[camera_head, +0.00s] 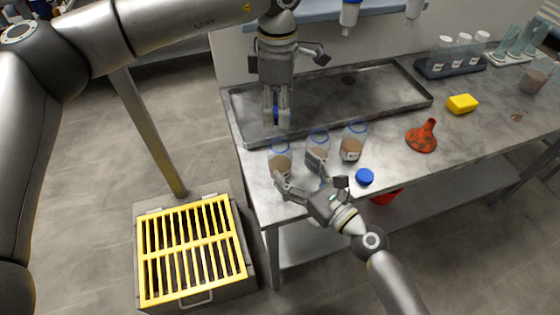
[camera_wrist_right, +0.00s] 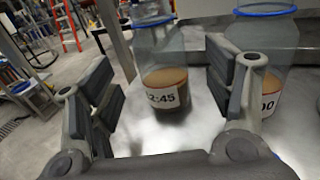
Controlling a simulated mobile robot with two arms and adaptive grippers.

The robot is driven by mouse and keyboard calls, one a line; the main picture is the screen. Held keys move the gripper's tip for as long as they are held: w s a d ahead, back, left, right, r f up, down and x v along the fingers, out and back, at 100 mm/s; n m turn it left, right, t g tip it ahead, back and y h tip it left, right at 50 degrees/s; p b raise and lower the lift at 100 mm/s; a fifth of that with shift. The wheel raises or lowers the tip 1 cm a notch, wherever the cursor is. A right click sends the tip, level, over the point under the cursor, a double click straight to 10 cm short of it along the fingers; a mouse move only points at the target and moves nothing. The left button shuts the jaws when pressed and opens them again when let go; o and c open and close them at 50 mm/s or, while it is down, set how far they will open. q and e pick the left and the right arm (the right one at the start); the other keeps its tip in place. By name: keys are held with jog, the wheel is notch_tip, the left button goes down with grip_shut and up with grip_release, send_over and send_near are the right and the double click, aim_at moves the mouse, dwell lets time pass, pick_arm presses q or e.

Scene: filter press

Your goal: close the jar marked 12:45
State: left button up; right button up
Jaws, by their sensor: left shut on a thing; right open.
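The jar marked 12:45 (camera_wrist_right: 165,85) is clear glass with brown contents and a blue ring at its top. It stands between the fingers of my open right gripper (camera_wrist_right: 165,100), without visible contact. In the head view it appears to be the leftmost jar (camera_head: 280,163), near the counter's left end, with my right gripper (camera_head: 298,172) coming in from the lower right. My left gripper (camera_head: 276,113) points down behind the jars, shut on a small blue thing that looks like a lid (camera_head: 276,115). Its full shape is hidden by the fingers.
A jar with a label ending in 00 (camera_wrist_right: 272,60) stands close beside the right finger. Another similar jar (camera_head: 351,148) and a loose blue lid (camera_head: 364,177) are to the right. A metal tray (camera_head: 400,83), red funnel (camera_head: 422,138) and yellow sponge (camera_head: 462,103) lie farther off.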

aim_at(287, 163)
jog(key=x, duration=0.6)
jog(key=c, duration=1.5)
pick_arm(q)
jog(key=shift+f, duration=2.5)
pick_arm(e)
jog(key=shift+c, duration=0.2)
pick_arm(q)
jog(key=shift+f, duration=0.9)
jog(key=shift+f, duration=0.5)
